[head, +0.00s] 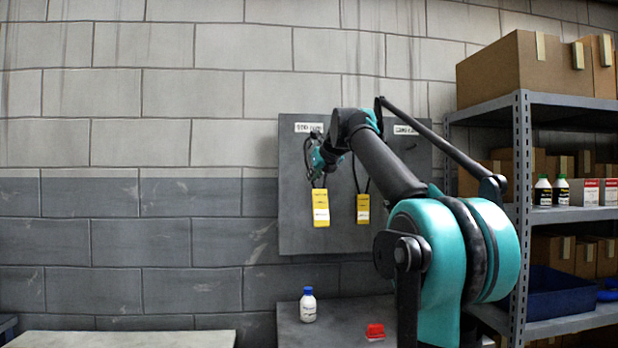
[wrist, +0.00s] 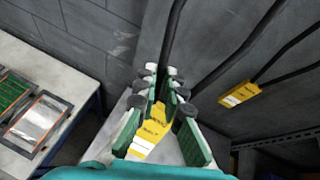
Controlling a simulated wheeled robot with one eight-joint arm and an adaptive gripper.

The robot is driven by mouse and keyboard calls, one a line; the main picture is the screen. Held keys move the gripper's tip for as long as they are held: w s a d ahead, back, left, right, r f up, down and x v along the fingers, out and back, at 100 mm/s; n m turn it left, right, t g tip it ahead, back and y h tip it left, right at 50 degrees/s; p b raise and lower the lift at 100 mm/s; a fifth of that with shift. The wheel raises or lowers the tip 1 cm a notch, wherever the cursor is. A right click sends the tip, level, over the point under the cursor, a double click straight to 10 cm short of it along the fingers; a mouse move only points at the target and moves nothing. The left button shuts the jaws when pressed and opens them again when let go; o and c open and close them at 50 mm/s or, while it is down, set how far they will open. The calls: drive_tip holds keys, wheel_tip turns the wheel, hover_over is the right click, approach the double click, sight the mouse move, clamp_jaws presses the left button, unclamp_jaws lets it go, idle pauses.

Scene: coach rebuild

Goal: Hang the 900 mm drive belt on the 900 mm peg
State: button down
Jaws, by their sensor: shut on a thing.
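A grey board (head: 290,220) on the wall carries a left label (head: 309,127) and a right label (head: 406,129); I cannot read their print for certain. My gripper (head: 313,172) is in front of the board's left part, below the left label. It is shut on a black belt (wrist: 172,40), whose yellow tag (head: 320,207) hangs below the fingers. In the wrist view my gripper (wrist: 165,85) has its green-padded fingers on both sides of this belt and tag. A second black belt (wrist: 285,47) with a yellow tag (head: 363,208) hangs to the right. The pegs are hidden.
A bench (head: 345,310) below holds a white bottle with a blue cap (head: 308,305) and a red object (head: 375,331). A grey shelf rack (head: 523,180) with boxes and bottles stands at the right. The wall left of the board is clear.

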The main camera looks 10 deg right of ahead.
drive_tip(key=w+f, duration=0.1)
drive_tip(key=w, duration=1)
drive_tip(key=shift+w+f, duration=0.25)
drive_tip(key=shift+w, duration=0.15)
idle(1.0)
drive_tip(key=shift+f, duration=0.1)
idle(0.4)
